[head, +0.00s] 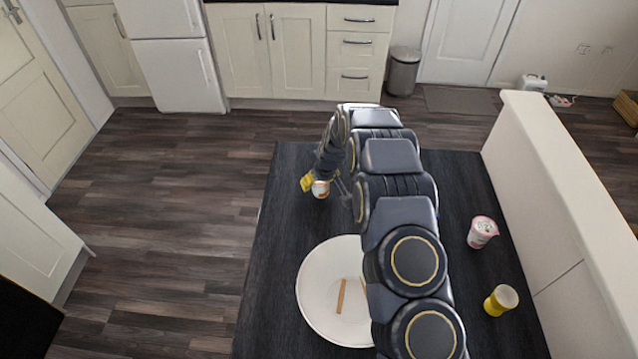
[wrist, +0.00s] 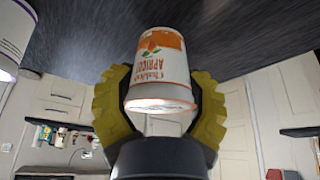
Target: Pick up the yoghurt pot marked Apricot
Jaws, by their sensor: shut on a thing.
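The Apricot yoghurt pot (wrist: 160,70) is white with an orange band and printed lettering reading "Apricot", which appears upside down in the wrist view. My gripper (wrist: 160,98) has yellow pads on both sides of the pot and is shut on it. In the head view the pot (head: 320,189) shows at the far left part of the dark table, with my gripper (head: 312,184) at it. I cannot tell from these frames whether the pot touches the table.
A white bowl (head: 312,308) with brown sticks (head: 341,296) stands on the dark table (head: 262,290), partly behind my arm. A pink and white pot (head: 482,232) and a yellow cup (head: 497,302) stand at the right. A cream partition (head: 560,170) borders the right edge.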

